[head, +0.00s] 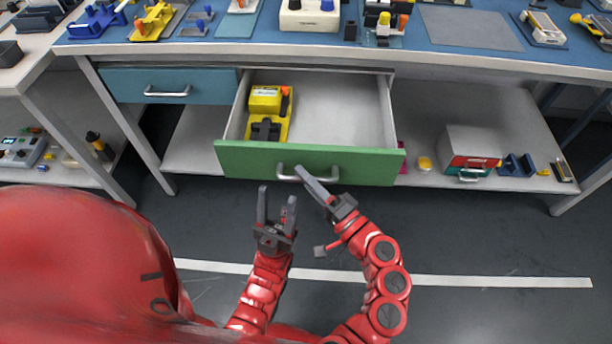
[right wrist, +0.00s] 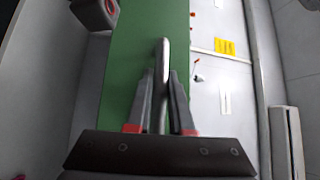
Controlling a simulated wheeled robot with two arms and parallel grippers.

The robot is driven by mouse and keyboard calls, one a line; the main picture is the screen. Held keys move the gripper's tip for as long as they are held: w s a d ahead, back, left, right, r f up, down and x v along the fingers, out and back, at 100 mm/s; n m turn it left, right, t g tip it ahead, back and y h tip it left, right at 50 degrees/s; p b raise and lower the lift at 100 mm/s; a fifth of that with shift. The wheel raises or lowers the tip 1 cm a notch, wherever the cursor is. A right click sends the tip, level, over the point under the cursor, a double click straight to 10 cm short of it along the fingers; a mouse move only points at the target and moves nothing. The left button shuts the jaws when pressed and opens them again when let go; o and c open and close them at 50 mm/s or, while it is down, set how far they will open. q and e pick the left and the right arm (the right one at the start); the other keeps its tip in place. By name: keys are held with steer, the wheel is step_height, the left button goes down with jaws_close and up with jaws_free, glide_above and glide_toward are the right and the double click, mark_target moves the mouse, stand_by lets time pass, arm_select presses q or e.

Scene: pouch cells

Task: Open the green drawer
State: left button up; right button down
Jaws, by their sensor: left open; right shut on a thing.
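The green drawer (head: 240,158) under the workbench is pulled well out, and its grey inside shows. A yellow and black device (head: 266,112) lies in its left part; the rest of the drawer looks empty. My right gripper (head: 308,174) is shut on the drawer's silver handle (head: 287,178). In the right wrist view the handle (right wrist: 161,75) stands between the two fingers, in front of the green drawer front (right wrist: 140,60). My left gripper (head: 276,200) is open and empty, in front of the drawer and a little left of the right gripper.
A shut blue drawer (head: 150,87) is left of the green one. The blue worktop (head: 270,25) above carries several fixtures. A lower shelf (head: 430,105) holds a small cabinet (head: 470,143) at the right. The dark floor (head: 480,235) in front is clear.

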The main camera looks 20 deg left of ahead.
steer(key=c, duration=0.8)
jaws_free()
steer(key=b+v, duration=0.3)
steer(key=v, duration=1.4)
steer(key=shift+s, duration=0.15)
steer(key=shift+d+r, duration=0.1)
